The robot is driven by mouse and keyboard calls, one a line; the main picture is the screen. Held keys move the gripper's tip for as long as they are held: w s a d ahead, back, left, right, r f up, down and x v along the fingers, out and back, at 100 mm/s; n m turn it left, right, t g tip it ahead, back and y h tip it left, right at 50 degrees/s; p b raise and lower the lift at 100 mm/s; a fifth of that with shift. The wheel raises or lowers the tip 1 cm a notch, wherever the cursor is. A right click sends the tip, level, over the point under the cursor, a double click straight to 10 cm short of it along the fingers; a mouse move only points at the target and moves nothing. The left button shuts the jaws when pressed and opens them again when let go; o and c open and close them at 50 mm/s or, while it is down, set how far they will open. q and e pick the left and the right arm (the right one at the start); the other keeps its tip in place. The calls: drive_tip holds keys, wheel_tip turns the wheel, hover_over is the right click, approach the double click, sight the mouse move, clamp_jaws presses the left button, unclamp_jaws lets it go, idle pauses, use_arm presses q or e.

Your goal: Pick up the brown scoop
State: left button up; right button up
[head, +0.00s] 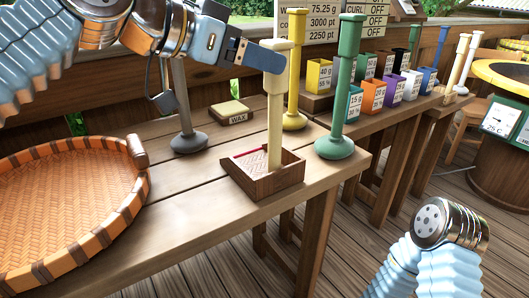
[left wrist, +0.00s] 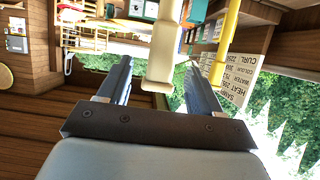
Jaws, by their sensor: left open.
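A brown, square, shallow wooden box (head: 262,182) with a red-lined inside sits at the front right of the near table. A tall cream post (head: 275,122) with a wide top stands upright in it, like a handle; this is the only thing here that fits the brown scoop. My left gripper (head: 243,50) is at the top of the post, clear of the box. In the left wrist view the open jaws (left wrist: 160,88) point at the cream post (left wrist: 164,50), which shows between the fingers. I cannot tell whether they touch. My right gripper does not show.
A green post (head: 334,146), a yellow post (head: 294,121) and a grey post (head: 188,142) stand close around the box. A wax block (head: 230,113) lies behind it. A woven tray (head: 60,205) fills the table's left. Coloured cups stand farther right.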

use_arm(q)
drive_tip(key=x, duration=0.4)
drive_tip(key=shift+w+d, duration=0.2)
drive_tip(key=shift+w, duration=0.05)
drive_tip(key=c, duration=1.1)
clamp_jaws()
drive_tip(key=shift+r, duration=0.15)
